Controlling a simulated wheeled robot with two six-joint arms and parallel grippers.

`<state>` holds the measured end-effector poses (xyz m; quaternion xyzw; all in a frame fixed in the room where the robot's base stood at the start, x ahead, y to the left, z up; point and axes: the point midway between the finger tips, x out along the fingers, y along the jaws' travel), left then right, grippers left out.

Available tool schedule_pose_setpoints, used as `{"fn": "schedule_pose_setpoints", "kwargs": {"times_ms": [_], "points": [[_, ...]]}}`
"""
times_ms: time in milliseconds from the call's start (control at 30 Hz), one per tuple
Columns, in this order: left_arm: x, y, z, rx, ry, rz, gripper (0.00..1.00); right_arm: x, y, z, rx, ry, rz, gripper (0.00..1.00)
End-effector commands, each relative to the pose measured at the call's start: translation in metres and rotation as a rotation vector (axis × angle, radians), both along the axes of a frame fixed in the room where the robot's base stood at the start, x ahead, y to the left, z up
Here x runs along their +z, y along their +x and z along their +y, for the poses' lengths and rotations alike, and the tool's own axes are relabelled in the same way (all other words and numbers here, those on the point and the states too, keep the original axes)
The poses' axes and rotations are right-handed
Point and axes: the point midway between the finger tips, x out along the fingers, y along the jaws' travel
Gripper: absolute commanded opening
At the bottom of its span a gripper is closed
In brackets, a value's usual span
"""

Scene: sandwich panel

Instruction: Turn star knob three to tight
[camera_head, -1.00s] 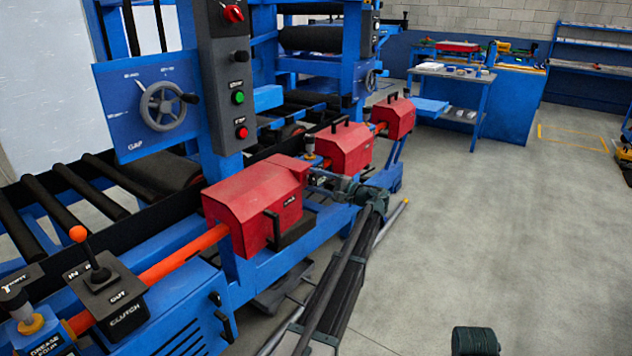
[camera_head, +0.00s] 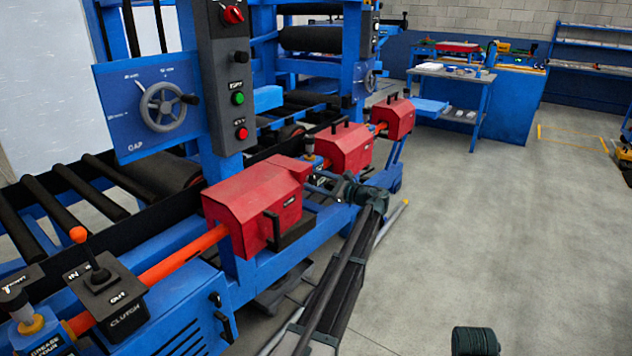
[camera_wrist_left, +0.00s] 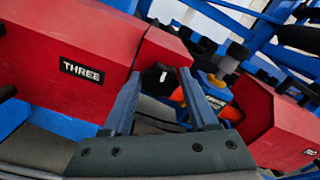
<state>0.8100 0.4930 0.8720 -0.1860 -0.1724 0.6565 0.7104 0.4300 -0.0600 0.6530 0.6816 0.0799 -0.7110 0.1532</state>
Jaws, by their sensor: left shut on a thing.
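The nearest red guard (camera_head: 245,200) stands on the blue machine frame. It carries the label THREE in the left wrist view (camera_wrist_left: 60,60). Star knob three (camera_wrist_left: 157,78) is a dark knob with a small white mark at the narrow end of this guard. My left gripper (camera_wrist_left: 160,82) has one finger on each side of the knob and is shut on it. In the head view my left gripper (camera_head: 314,182) reaches the guard's right end, and the knob is hidden there.
More red guards (camera_head: 345,148) line the machine to the right. An orange shaft (camera_head: 183,252) and a clutch lever box (camera_head: 105,290) lie left. A control post (camera_head: 222,85) and handwheel (camera_head: 163,106) stand behind.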

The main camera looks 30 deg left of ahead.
Motion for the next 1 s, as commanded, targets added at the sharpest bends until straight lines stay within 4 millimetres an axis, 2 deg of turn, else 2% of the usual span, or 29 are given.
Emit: {"fn": "schedule_pose_setpoints", "kwargs": {"times_ms": [300,800,833,1000], "points": [[-0.0012,-0.0004,-0.0015,0.0,0.003,0.094,0.04,-0.0002,0.0,0.0,0.0,0.0,0.0,0.5],[-0.0013,-0.0008,-0.0014,0.001,0.004,0.111,0.04,-0.0002,0.0,0.0,0.0,0.0,0.0,0.5],[-0.0013,-0.0008,-0.0014,0.001,0.004,0.111,0.61,-0.0002,0.0,0.0,0.0,0.0,0.0,0.5],[-0.0008,-0.0005,-0.001,0.001,0.006,0.111,0.89,-0.0001,0.0,0.0,0.0,0.0,0.0,0.5]]}}
